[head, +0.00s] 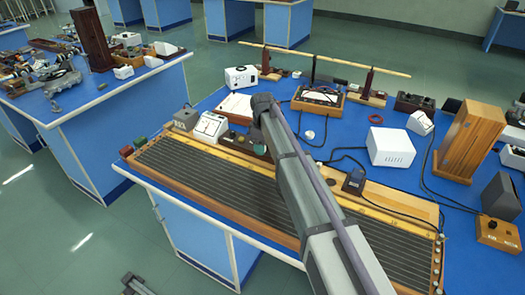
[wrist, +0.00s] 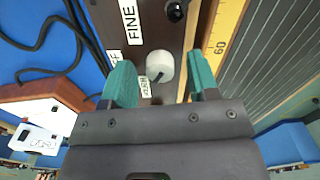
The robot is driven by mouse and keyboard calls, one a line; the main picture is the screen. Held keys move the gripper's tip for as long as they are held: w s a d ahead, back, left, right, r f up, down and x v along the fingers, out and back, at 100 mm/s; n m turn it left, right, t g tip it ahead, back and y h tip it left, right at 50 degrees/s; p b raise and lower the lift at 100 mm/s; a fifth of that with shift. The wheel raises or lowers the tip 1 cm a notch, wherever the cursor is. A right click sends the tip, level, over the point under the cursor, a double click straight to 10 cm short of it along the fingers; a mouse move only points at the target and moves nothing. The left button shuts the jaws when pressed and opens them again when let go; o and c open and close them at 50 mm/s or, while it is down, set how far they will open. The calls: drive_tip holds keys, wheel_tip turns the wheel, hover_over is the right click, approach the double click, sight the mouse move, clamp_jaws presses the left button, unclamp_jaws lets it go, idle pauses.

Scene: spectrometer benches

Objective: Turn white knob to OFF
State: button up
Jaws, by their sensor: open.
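The white knob (wrist: 160,65) sits on a dark brown panel (wrist: 158,28) in the wrist view. It carries a dark line towards its lower edge. Labels stand around it: "FINE" (wrist: 130,20) above left, a partly covered one ending in "FF" (wrist: 114,56) at left, and one below, partly readable. My gripper (wrist: 160,72) is open, its teal fingers on either side of the knob with gaps; whether they reach its height I cannot tell. In the head view my gripper (head: 260,149) is over the brown box behind the long slatted board; my arm hides the knob there.
A yellow scale (wrist: 218,32) and the slatted board (head: 215,185) run beside the panel. A black terminal (wrist: 176,10) stands near the knob. Black cables (wrist: 45,42) lie on the blue bench. A white meter (head: 210,127) and a white box (head: 390,147) stand nearby.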

drive_tip(key=shift+r, duration=0.1)
drive_tip(key=c, duration=0.9)
drive_tip(key=shift+m, duration=0.4)
drive_tip(key=m, duration=1.1)
idle(0.3)
